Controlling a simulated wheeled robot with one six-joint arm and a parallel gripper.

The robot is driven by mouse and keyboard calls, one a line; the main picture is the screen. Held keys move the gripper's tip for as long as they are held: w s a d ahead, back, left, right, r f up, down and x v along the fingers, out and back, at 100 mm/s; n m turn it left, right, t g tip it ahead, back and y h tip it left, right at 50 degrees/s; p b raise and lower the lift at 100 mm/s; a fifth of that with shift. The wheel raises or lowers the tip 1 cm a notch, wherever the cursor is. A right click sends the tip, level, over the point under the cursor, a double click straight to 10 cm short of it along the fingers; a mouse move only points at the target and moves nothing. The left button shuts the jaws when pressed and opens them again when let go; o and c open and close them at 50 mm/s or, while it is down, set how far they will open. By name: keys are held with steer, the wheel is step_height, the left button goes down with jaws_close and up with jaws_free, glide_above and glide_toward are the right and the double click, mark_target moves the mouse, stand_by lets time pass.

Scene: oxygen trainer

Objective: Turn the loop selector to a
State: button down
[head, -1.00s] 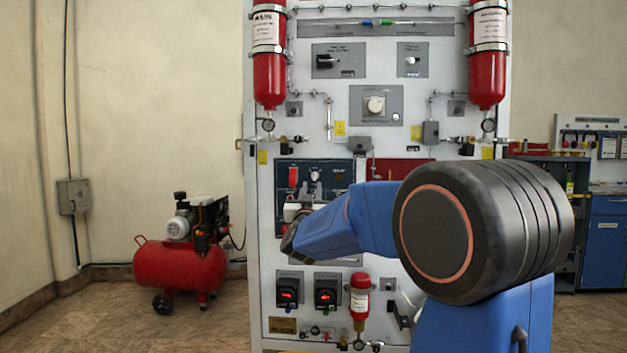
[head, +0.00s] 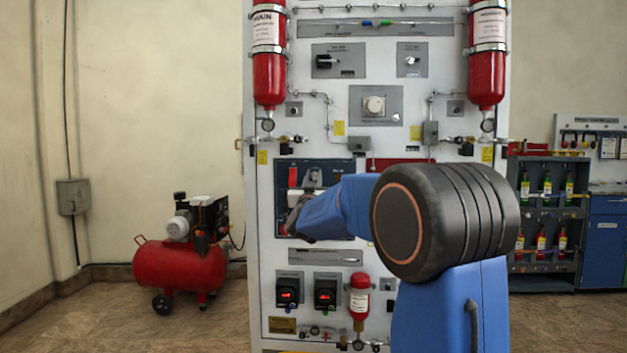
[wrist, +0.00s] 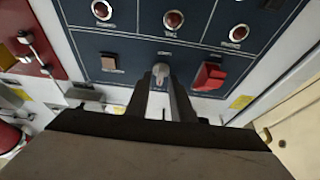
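The loop selector looks to be the small grey knob (wrist: 160,74) on the dark blue panel (wrist: 120,42) in the wrist view. My gripper (wrist: 160,82) is at the panel, with one finger on each side of the knob. The fingers look open, with a narrow gap around the knob; contact is not clear. The lettering around the knob is too small to read. In the head view my gripper (head: 309,183) is in front of the blue panel (head: 281,205) and hides most of the knob.
A red guarded switch (wrist: 209,76) sits right of the knob in the wrist view, and a brownish switch (wrist: 111,63) left of it. Round indicators (wrist: 174,20) line the panel beyond. In the head view, a red compressor (head: 180,266) stands on the floor at left.

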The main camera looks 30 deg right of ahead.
steer(key=shift+n+y, duration=0.4)
steer(key=shift+n, duration=0.2)
steer(key=n+y, duration=0.1)
steer(key=n, duration=0.1)
steer(key=n+t+y, duration=0.1)
steer(key=n, duration=0.2)
steer(key=shift+d+t, duration=0.1)
steer(key=shift+t, duration=0.2)
steer(key=shift+n+y, duration=0.8)
steer(key=shift+n, duration=0.8)
steer(key=shift+n+y, duration=0.8)
steer(key=shift+n, duration=0.8)
steer(key=c, duration=1.9)
jaws_free()
steer(key=v, duration=1.7)
steer(key=shift+s, duration=0.3)
